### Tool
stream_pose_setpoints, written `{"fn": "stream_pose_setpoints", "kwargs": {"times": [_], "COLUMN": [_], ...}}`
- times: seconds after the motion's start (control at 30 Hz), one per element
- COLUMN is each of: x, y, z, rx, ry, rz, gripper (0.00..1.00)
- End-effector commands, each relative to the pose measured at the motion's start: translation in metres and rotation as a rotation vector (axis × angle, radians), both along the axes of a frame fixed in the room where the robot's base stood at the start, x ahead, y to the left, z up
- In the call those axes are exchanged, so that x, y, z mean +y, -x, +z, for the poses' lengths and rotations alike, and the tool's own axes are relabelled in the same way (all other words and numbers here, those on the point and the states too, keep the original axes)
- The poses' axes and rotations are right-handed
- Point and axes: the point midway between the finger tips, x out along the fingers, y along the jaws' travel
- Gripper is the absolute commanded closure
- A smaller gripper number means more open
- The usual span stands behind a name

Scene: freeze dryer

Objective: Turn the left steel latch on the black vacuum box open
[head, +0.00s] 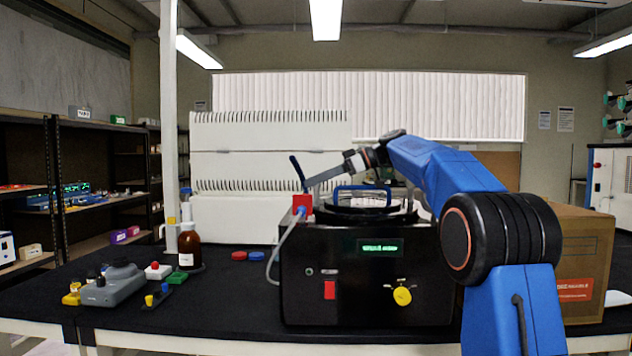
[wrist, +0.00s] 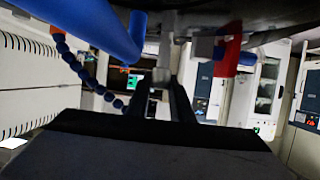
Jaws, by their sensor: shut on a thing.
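The black vacuum box (head: 365,270) stands on the black bench, with a blue handle (head: 362,190) on its round lid and a red block (head: 302,204) at its top left corner. My gripper (head: 308,185) is over that left corner. In the wrist view its two dark fingers (wrist: 165,85) are close together around a small grey steel piece (wrist: 166,48), which looks like the left latch. The fingers partly hide it, and its angle is hard to tell. The red block also shows in the wrist view (wrist: 228,50), right of the fingers.
A grey hose (head: 275,245) hangs from the red block at the box's left. A brown bottle (head: 189,246) and small coloured parts stand on the bench to the left. A cardboard box (head: 585,260) is at the right. The bench left of the box's front is mostly clear.

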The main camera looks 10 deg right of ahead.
Motion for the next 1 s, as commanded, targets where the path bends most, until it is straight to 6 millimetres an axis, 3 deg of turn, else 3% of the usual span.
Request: {"fn": "stream_pose_setpoints", "kwargs": {"times": [0.27, 0.3, 0.37, 0.77, 1.0], "x": [0.000, 0.000, 0.000, -0.005, -0.037], "y": [0.000, 0.000, 0.000, 0.001, 0.010], "z": [-0.002, -0.002, -0.002, 0.001, 0.015], "rx": [0.005, 0.005, 0.005, 0.001, -0.001], "ry": [0.002, 0.002, 0.002, 0.001, 0.000], "rz": [0.002, 0.002, 0.002, -0.001, -0.003], "gripper": [1.00, 0.75, 0.61, 0.61, 0.61]}}
